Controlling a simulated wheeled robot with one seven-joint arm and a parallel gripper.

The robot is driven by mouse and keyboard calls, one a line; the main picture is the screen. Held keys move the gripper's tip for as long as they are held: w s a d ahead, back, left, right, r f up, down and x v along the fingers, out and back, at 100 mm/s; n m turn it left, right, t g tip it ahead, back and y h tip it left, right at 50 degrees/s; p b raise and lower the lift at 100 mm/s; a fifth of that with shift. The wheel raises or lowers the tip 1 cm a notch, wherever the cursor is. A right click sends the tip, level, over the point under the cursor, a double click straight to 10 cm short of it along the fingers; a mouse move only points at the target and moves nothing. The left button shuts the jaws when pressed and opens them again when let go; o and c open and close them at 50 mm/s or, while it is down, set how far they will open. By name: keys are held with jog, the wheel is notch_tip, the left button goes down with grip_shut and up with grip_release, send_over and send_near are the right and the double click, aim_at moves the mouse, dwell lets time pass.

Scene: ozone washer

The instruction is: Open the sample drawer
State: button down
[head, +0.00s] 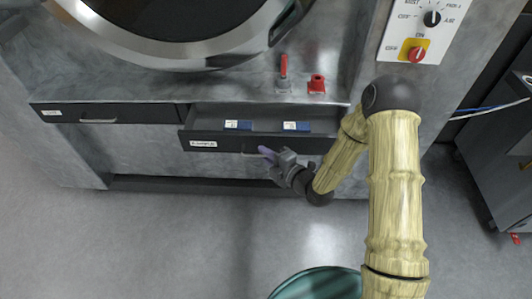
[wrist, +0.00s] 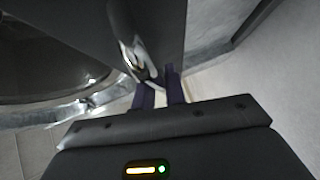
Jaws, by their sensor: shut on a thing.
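The sample drawer (head: 225,144) is the right one of two low drawers in the head view. It stands partly open, with its inside showing. Two small blue and white items (head: 238,125) (head: 296,127) lie in it. My gripper (head: 266,153) is at the drawer's front and shut on the metal handle. In the wrist view, my purple fingers (wrist: 160,92) close around the shiny handle (wrist: 138,58), with the dark drawer front (wrist: 85,25) beside it. Part of the handle is hidden by my fingers.
A closed left drawer (head: 110,113) sits beside it. Above are a round washer door (head: 175,62), a red-handled valve (head: 283,68) and a red fitting (head: 317,84). A control panel (head: 420,30) is at the upper right. A green round object (head: 318,284) stands in front; the floor between is clear.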

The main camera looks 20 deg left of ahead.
jog(key=shift+w+f, duration=0.1)
jog(key=c, duration=1.5)
grip_release()
jog(key=shift+w, duration=0.15)
jog(key=shift+o, duration=0.2)
jog(key=shift+s+a, duration=0.15)
jog(key=shift+s, duration=0.15)
jog(key=shift+d, duration=0.4)
jog(key=p+v, duration=0.5)
jog(key=v, duration=1.1)
jog(key=shift+s+d, duration=0.2)
jog(key=shift+s, duration=0.15)
jog(key=shift+w+r, duration=0.1)
jog(key=shift+r, duration=0.15)
